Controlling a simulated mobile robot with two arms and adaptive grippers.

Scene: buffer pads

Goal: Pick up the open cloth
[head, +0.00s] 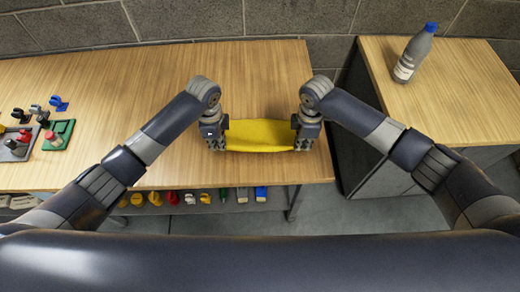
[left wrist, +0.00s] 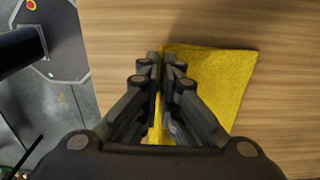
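The yellow cloth (head: 259,135) is spread out between my two grippers near the front right of the wooden table. My left gripper (head: 215,140) is at its left end. In the left wrist view, the left fingers (left wrist: 164,66) are close together with a narrow strip of the cloth between them, and the rest of the cloth (left wrist: 215,85) spreads to the right. My right gripper (head: 304,138) is at the cloth's right end and touches or overlaps it. Its fingertips are too small to tell whether they are closed. Whether the cloth touches the table is unclear.
The wooden table (head: 120,95) has free room behind and left of the cloth. Small parts and a green tray (head: 58,135) lie at its left. A bottle with a blue cap (head: 414,55) stands on the separate right cabinet. Several coloured items show below the table's front edge.

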